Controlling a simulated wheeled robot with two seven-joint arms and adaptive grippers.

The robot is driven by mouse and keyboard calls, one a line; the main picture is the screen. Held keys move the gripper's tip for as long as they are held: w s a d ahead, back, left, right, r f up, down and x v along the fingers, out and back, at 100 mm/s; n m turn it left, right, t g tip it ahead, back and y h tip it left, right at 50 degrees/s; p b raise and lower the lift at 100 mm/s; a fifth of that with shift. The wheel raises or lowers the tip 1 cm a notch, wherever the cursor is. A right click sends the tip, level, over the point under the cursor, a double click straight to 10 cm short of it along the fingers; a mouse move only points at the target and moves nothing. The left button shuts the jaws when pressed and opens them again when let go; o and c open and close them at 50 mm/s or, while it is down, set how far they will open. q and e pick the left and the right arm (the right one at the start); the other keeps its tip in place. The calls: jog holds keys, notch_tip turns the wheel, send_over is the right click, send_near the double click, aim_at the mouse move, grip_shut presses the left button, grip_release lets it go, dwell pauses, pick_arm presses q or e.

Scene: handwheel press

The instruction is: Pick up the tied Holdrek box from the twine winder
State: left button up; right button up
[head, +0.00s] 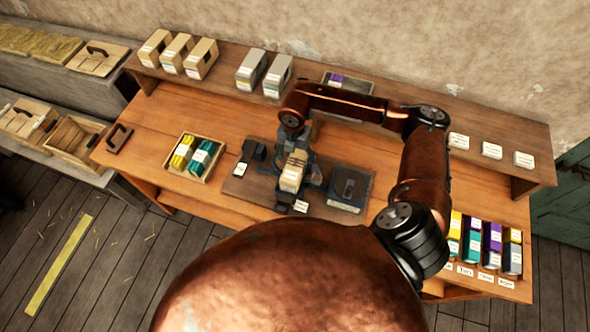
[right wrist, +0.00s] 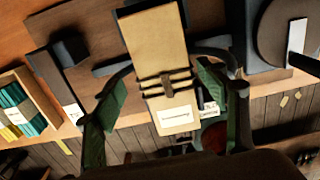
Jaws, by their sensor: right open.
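The tied Holdrek box (head: 292,174) is tan and sits on the dark twine winder (head: 316,174) at the middle of the bench. In the right wrist view the box (right wrist: 153,45) has dark twine bands around it and a white label near its lower end; its print is too small to read. My right gripper (head: 297,150) is over the box, with its arm reaching in from the right. In the wrist view its green-padded fingers (right wrist: 160,92) stand open on either side of the box, with gaps visible. My left gripper is not in view.
A crate (head: 213,176) with yellow and teal packs stands left of the winder. A dark block-shaped device (head: 349,188) is close on its right. Boxes (head: 250,70) and label cards line the back shelf (head: 330,115). Coloured packs (head: 472,240) stand at the right end.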

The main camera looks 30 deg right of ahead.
jog(key=f, duration=0.2)
jog(key=f+p, duration=0.1)
jog(key=f, duration=0.1)
jog(key=s+f, duration=0.1)
jog(key=f, duration=0.1)
jog(key=shift+f+p, duration=0.2)
jog(key=shift+p, duration=0.15)
jog(key=shift+a, duration=0.1)
jog(key=shift+c, duration=0.5)
jog(key=c, duration=1.1)
jog(key=shift+r, duration=0.1)
jog(key=shift+c, duration=0.4)
